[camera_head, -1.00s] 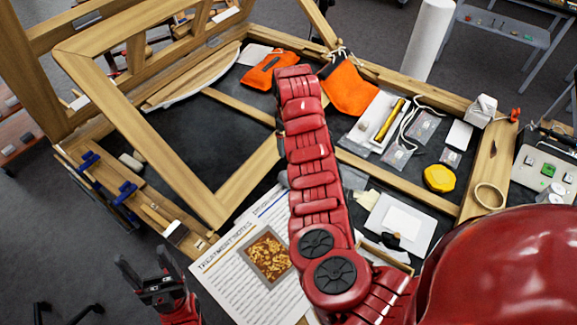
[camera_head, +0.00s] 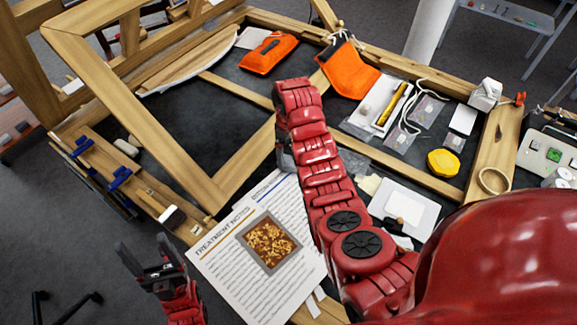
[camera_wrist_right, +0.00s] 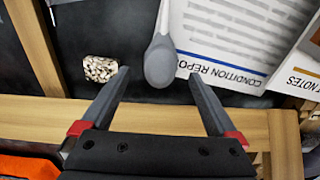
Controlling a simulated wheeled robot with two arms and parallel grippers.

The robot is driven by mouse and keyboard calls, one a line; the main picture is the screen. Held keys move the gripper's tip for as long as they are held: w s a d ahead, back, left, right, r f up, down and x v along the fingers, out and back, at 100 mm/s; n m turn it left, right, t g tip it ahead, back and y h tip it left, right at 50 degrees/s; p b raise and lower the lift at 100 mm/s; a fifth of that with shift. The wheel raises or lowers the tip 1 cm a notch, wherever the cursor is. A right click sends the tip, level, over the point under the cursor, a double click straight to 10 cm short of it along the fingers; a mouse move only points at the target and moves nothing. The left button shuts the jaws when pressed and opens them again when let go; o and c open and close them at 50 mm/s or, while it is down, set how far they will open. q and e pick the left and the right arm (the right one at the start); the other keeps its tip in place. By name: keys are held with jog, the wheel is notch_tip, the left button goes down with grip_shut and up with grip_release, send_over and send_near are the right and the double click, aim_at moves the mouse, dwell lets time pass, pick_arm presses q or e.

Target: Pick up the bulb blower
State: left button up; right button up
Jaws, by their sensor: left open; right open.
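A grey rounded thing with a paler, narrower stem, which looks like the bulb blower (camera_wrist_right: 160,62), lies beside the condition report sheet in the right wrist view. My right gripper (camera_wrist_right: 158,78) is open, its fingertips on either side of the grey bulb in the picture, with no visible contact. In the head view my red right arm hides the bulb blower and most of that gripper; a dark part of the gripper (camera_head: 285,156) shows at the arm's left edge. My left gripper (camera_head: 148,258) is open and empty at the lower left, beside the work table.
A wooden frame (camera_head: 125,105) rises over the table's left. A treatment notes sheet (camera_head: 222,262) lies at the front. Orange cases (camera_head: 268,52), a yellow round thing (camera_head: 443,162) and a white tray (camera_head: 405,205) lie around. A speckled block (camera_wrist_right: 101,68) sits near the right gripper's left finger.

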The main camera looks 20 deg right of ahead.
aim_at(289, 159)
jog(key=shift+f, duration=0.15)
notch_tip(289, 159, down, 3)
jog(key=p, duration=0.3)
jog(key=shift+f, duration=0.15)
jog(key=shift+a+f, duration=0.1)
jog(key=shift+f, duration=0.75)
jog(key=c, duration=1.4)
